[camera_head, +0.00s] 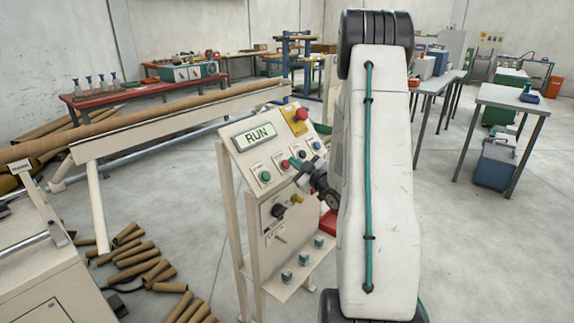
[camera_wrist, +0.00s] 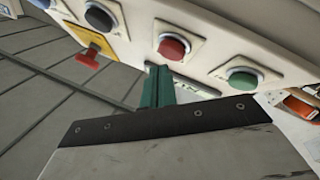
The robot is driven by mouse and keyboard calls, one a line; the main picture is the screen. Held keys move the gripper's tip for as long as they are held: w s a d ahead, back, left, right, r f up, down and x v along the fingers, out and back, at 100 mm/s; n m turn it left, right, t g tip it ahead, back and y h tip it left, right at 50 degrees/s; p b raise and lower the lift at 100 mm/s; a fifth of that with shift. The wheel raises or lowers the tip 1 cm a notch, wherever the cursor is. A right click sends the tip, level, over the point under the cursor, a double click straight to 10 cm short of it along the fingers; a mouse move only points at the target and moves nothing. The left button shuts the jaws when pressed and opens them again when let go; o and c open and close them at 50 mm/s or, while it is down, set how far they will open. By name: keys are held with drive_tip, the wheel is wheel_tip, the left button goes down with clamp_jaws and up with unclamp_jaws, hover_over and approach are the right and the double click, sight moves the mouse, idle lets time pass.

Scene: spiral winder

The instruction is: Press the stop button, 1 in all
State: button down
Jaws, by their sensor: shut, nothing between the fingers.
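The control panel (camera_head: 250,157) has a display (camera_head: 254,136) reading RUN. A round red button (camera_head: 285,165) sits on its sloped face, beside a green button (camera_head: 265,177); their labels are too small to read. A red mushroom knob (camera_head: 300,114) stands on a yellow plate higher up. My gripper (camera_head: 294,163) is shut and empty, close to the red button. In the wrist view, its teal fingertips (camera_wrist: 159,72) end just beside and below the red button (camera_wrist: 173,47), with the green button (camera_wrist: 242,79) to the right. I cannot tell whether they touch anything.
A black button (camera_wrist: 100,15) is next to the red one in the wrist view. A long cardboard tube (camera_head: 130,123) lies at left; cut tubes (camera_head: 133,262) cover the floor.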

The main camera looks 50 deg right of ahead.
drive_tip(key=shift+w+f, duration=0.25)
drive_tip(key=shift+w, duration=0.05)
drive_tip(key=shift+w+f, duration=0.25)
drive_tip(key=shift+w, duration=0.05)
idle(0.7)
idle(0.4)
drive_tip(key=shift+s+r, duration=0.5)
drive_tip(key=shift+s, duration=0.15)
drive_tip(key=s+r, duration=0.1)
drive_tip(key=s, duration=0.1)
drive_tip(key=s+r, duration=0.1)
drive_tip(key=r, duration=0.1)
drive_tip(key=shift+s+d+r, duration=0.1)
drive_tip(key=shift+s+d, duration=0.05)
drive_tip(key=shift+s, duration=0.25)
idle(0.7)
